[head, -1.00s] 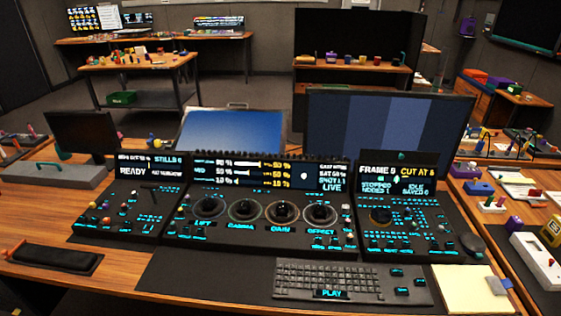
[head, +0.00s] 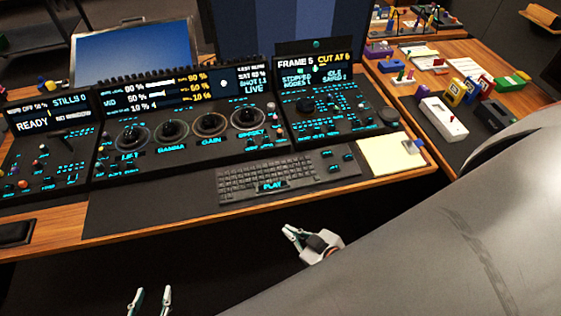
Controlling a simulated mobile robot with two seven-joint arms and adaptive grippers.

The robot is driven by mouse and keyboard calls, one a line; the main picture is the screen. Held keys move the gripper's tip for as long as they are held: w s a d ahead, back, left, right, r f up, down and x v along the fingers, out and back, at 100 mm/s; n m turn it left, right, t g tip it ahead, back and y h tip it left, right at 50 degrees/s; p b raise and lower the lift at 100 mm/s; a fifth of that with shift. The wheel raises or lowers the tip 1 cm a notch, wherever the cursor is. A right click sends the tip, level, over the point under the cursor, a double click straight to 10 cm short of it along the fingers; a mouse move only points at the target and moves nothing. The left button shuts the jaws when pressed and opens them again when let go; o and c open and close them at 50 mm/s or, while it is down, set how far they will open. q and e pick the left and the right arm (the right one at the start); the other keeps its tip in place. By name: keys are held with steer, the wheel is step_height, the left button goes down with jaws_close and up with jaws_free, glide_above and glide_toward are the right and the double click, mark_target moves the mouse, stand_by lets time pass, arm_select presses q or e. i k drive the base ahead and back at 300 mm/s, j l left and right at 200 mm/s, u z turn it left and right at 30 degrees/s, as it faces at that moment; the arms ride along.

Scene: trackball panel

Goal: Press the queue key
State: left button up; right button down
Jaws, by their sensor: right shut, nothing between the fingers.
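The control panel's middle section (head: 150,172) carries LIFT, GAMMA, GAIN and OFFSET trackballs with small cyan-lettered keys. The right panel section (head: 300,131) has a dial and many small keys below a screen reading FRAME 5 and CUT AT 6. I cannot read which key is the queue key. A keyboard (head: 235,179) with a PLAY label lies in front. My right gripper (head: 290,231) is shut and empty, below and in front of the keyboard, apart from it. My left gripper (head: 151,293) is open and empty at the bottom edge, well short of the desk.
A cream notepad (head: 390,157) lies right of the keyboard. A left panel section (head: 45,175) and a dark wrist pad (head: 15,233) are at left. A side table at right holds a white box (head: 443,120) and several small items. My grey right arm covers the lower right.

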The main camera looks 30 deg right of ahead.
mark_target(347, 157)
steer(key=z, duration=1.5)
